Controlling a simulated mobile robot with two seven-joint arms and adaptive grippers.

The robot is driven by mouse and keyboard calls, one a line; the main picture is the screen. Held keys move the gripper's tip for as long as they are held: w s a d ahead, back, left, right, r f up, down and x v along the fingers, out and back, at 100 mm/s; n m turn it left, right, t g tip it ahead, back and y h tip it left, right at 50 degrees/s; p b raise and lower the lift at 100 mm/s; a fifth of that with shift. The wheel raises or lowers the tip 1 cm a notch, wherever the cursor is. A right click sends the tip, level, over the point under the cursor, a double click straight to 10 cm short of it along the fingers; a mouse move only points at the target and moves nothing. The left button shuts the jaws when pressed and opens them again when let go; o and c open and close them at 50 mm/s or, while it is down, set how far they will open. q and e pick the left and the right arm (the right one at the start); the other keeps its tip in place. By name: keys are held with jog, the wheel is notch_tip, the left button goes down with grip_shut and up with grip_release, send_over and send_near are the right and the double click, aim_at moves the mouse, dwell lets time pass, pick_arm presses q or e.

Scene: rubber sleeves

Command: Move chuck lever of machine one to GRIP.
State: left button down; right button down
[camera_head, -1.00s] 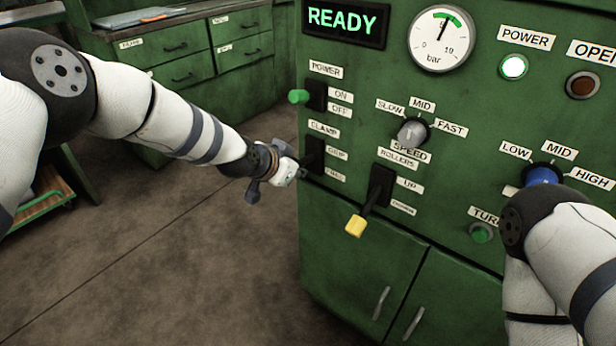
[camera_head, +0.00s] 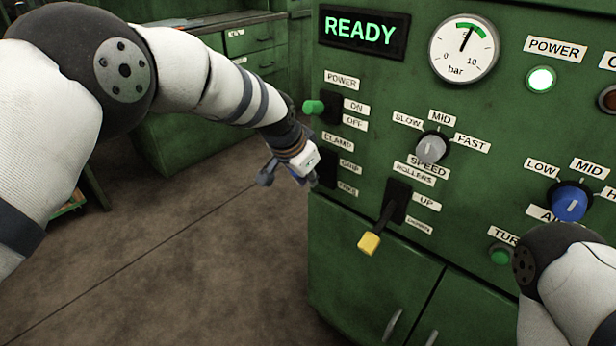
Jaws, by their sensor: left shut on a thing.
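The machine's green panel (camera_head: 450,110) carries a lever mount (camera_head: 327,172) under the CLAMP label, with a GRIP label above what reads as FREE. No label reading CHUCK is legible. My left gripper (camera_head: 301,170) is at this mount, left of the labels, and is shut on the clamp lever. The gripper hides most of the lever, so its exact angle cannot be read. My right arm enters at the lower right; its gripper is out of view.
Nearby are the green-tipped POWER lever (camera_head: 314,107), the yellow-tipped ROLLERS lever (camera_head: 370,243), the grey SPEED knob (camera_head: 431,148), a blue knob (camera_head: 569,202) and a green button (camera_head: 501,255). The display (camera_head: 361,32) reads READY. Open floor (camera_head: 200,270) lies left of the machine.

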pick_arm(q)
jog(key=shift+d+r, duration=0.1)
jog(key=c, duration=1.6)
grip_release()
jog(key=shift+d, duration=0.1)
jog(key=shift+o, duration=0.2)
jog(key=v, duration=1.2)
jog(key=shift+s, duration=0.1)
